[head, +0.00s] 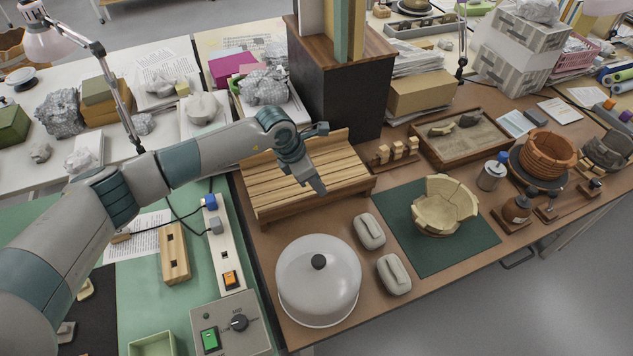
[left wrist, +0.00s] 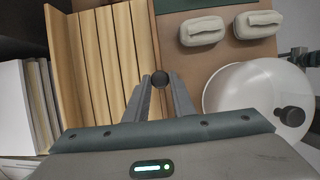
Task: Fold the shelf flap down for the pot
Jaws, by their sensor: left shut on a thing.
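The slatted wooden shelf flap (head: 285,187) sits near the left end of the brown table, and its slats also fill the left of the left wrist view (left wrist: 92,75). I cannot tell its exact tilt. My left gripper (head: 317,187) is over its front edge, fingers pointing down. A cream pot (head: 440,215) with a broken, uneven rim stands on a green mat (head: 405,248). My right gripper is not in view.
A white dome lid (head: 318,285) with a black knob and two pale padded blocks (head: 369,231) (head: 393,274) lie in front of the flap. A dark cabinet (head: 340,95) stands behind it. A sherd tray (head: 462,150) is farther right.

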